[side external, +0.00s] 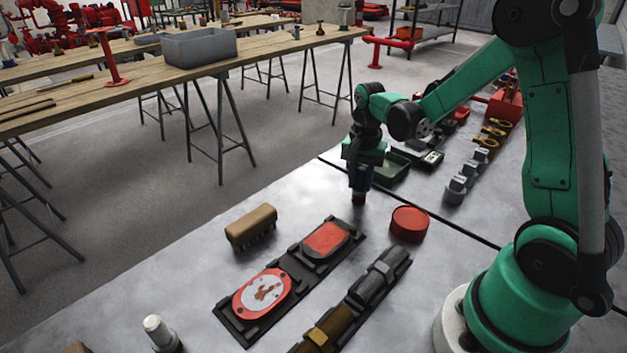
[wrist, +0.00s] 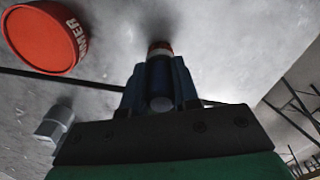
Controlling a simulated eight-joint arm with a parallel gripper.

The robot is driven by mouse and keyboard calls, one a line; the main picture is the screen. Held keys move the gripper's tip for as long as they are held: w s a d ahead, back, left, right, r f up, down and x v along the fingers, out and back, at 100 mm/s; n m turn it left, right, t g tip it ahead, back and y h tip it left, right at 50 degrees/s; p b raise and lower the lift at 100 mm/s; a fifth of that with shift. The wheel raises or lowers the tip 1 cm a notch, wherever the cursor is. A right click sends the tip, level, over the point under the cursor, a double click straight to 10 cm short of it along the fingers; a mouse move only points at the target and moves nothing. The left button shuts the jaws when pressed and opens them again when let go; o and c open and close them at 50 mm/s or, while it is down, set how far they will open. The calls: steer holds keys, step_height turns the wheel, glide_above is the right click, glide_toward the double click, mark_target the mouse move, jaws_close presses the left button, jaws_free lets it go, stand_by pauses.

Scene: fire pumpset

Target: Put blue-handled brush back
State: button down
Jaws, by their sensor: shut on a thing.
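My gripper (side external: 360,180) points straight down above the grey bench in the side view, between the red round tin and the far tools. In the wrist view my gripper (wrist: 160,82) is shut on a narrow upright thing (wrist: 159,48) with a red and white lower end; its reddish end (side external: 358,199) also shows in the side view, at or just above the bench. Dark blue fingers cover most of it, so I cannot tell whether it is the blue-handled brush. A brown block brush (side external: 251,226) lies bristles down on the bench. No blue handle shows clearly elsewhere.
A red round tin (side external: 409,223) stands right of my gripper, and in the wrist view (wrist: 45,37). A dark tray (side external: 288,285) with red-topped pieces and a holder with dark and brass cylinders (side external: 352,306) lie in front. Bench is clear left of my gripper.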

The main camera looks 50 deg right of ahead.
mark_target(361, 170)
steer(key=shift+f, duration=0.15)
steer(key=c, duration=0.7)
jaws_free()
steer(key=shift+o, duration=0.2)
step_height(361, 170, up, 12)
steer(key=shift+f, duration=0.1)
steer(key=shift+a+r, duration=0.15)
steer(key=shift+r, duration=0.1)
steer(key=s+a+n+t, duration=0.2)
steer(key=a+n+t, duration=0.1)
steer(key=a+n, duration=0.3)
steer(key=s+a+f+n+t, duration=0.1)
steer(key=s+a+n+t, duration=0.1)
steer(key=a+n+t, duration=0.2)
steer(key=shift+s+a+f+n, duration=0.3)
steer(key=shift+a+n, duration=0.65)
steer(key=shift+n, duration=0.75)
